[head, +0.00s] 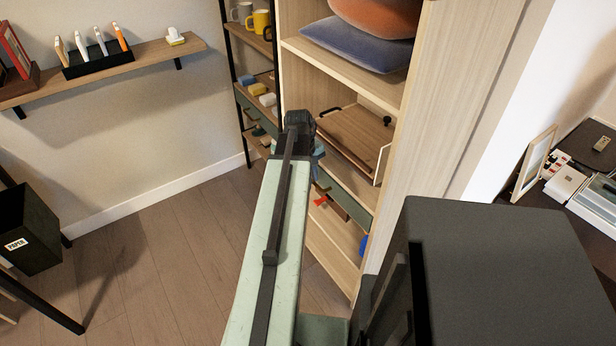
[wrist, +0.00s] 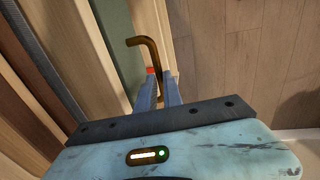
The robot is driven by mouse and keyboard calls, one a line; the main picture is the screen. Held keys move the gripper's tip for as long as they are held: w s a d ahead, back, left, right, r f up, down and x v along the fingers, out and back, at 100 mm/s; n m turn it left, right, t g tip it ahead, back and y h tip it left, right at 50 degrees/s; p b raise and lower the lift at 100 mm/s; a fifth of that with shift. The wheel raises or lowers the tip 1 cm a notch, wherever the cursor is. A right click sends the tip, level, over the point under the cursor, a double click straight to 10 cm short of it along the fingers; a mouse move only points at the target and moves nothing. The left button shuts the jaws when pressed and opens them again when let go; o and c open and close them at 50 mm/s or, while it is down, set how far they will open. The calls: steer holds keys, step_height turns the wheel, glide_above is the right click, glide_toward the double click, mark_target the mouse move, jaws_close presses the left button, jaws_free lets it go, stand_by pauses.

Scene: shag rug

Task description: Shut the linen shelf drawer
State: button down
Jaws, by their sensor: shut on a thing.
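The linen shelf (head: 436,130) is a tall light-wood unit right of my arm in the head view. Its drawer has a grey-green front (head: 357,208), partly hidden behind my arm. How far the drawer stands out is not clear. In the wrist view the green drawer front (wrist: 122,40) is at the upper left, with a bent brass-brown handle (wrist: 146,44) beside it. My gripper (wrist: 159,88) has its blue-grey fingers shut on the handle's lower part. In the head view my gripper is mostly hidden behind the arm. A small red patch (wrist: 150,70) shows by the fingers.
Cushions (head: 368,48) and a wooden tray (head: 355,138) lie on shelves above the drawer. A black-framed rack (head: 232,75) with mugs stands behind, left of the unit. A wall shelf (head: 130,62) and a dark paper bin (head: 28,228) are at left. Wooden floor (head: 150,270) there is clear.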

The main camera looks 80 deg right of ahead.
steer(key=shift+s+d, duration=0.15)
steer(key=shift+d, duration=0.05)
steer(key=c, duration=1.5)
jaws_free()
steer(key=shift+r, duration=0.1)
steer(key=r+p, duration=0.5)
steer(key=w+a+r+p, duration=0.1)
steer(key=r+p, duration=0.1)
steer(key=shift+r+p, duration=0.25)
steer(key=shift+p, duration=0.05)
